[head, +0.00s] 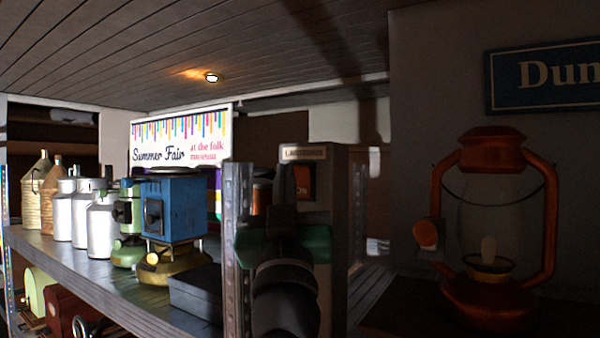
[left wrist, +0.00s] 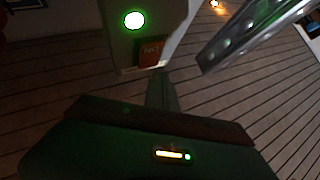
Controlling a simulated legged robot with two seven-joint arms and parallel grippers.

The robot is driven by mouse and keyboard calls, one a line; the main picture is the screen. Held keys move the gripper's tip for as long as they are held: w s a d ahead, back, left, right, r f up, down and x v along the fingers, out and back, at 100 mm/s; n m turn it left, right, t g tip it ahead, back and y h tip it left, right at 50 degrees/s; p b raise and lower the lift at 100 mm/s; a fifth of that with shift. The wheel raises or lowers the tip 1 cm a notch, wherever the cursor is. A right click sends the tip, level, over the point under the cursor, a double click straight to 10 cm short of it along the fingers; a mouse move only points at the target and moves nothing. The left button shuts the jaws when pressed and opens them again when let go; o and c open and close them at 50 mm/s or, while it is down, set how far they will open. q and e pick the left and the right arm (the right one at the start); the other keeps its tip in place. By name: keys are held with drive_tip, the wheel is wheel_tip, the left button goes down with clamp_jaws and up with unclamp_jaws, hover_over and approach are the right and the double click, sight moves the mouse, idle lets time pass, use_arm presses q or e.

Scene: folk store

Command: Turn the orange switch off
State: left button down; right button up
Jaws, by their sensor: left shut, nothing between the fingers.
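The orange switch (head: 303,181) is set in the upper front of a tall grey box (head: 318,207), with lettering on it that looks like "ON". The switch (left wrist: 151,52) also shows in the left wrist view, beside a lit round green lamp (left wrist: 134,20) on the box. My left gripper (head: 283,212) is dark against the box, just below the switch in the head view. My arm hides the lower box. My right gripper is not in view.
A metal shelf post (head: 238,250) stands just left of my arm. The shelf (head: 120,272) holds milk cans (head: 103,225), a blue stove (head: 173,208) and a dark box (head: 197,291). A rust-red lantern (head: 497,230) stands at the right.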

use_arm(q)
drive_tip(key=shift+w+d, duration=0.1)
drive_tip(key=shift+d, duration=0.35)
drive_tip(key=shift+w+a+r+p, duration=0.1)
drive_tip(key=shift+w+a+p, duration=0.05)
drive_tip(key=shift+w+p, duration=0.15)
drive_tip(key=shift+d, duration=0.2)
idle(0.3)
drive_tip(key=shift+s+a+b, duration=0.3)
drive_tip(key=shift+s+b, duration=0.25)
drive_tip(key=shift+s, duration=0.25)
drive_tip(key=shift+f, duration=0.2)
